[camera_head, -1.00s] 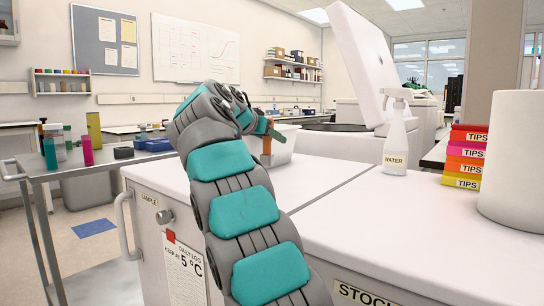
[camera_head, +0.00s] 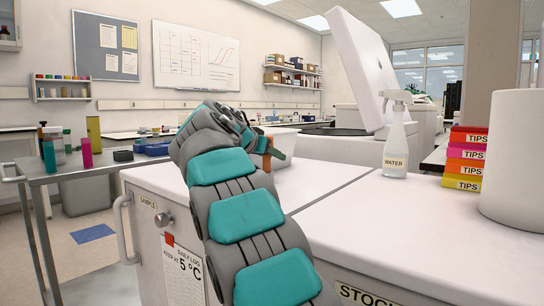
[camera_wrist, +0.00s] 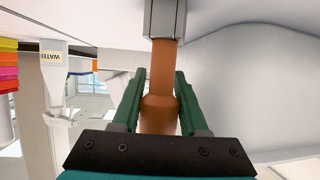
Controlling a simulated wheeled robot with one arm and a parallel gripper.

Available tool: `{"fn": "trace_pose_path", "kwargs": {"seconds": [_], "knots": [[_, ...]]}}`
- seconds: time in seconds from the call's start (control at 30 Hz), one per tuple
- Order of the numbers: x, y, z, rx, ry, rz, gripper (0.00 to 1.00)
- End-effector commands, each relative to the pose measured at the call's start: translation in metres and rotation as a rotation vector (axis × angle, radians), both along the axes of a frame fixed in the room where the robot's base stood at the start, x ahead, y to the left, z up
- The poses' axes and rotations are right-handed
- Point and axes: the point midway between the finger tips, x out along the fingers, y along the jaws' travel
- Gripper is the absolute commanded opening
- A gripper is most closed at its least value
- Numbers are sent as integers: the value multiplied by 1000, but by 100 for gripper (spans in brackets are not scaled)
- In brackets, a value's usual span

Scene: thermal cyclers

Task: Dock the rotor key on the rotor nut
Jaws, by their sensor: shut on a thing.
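My gripper (camera_wrist: 159,80) has green fingers shut on the rotor key (camera_wrist: 160,112), around its orange-brown handle. The key's grey metal head (camera_wrist: 164,18) reaches past the fingertips to the top edge of the wrist view. In the head view my gripper (camera_head: 272,143) is above the white worktop, partly hidden by my arm. A small orange part of the key (camera_head: 267,158) shows there. An open centrifuge (camera_head: 336,130) with its lid raised (camera_head: 360,62) stands behind, to the right. The rotor nut is not visible in either view.
A spray bottle labelled WATER (camera_head: 397,145) and stacked TIPS boxes (camera_head: 467,157) stand on the right, beside a large white cylinder (camera_head: 512,160). A metal cart (camera_head: 72,172) with bottles is on the left. The front worktop (camera_head: 345,210) is mostly clear.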

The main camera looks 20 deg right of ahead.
Motion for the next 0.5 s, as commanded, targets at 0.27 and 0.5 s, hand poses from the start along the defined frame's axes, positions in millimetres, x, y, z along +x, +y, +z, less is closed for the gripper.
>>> {"fn": "trace_pose_path", "kwargs": {"seconds": [0.27,0.5], "knots": [[0,0,0,0,0,0,72],[0,0,0,0,0,0,73]]}}
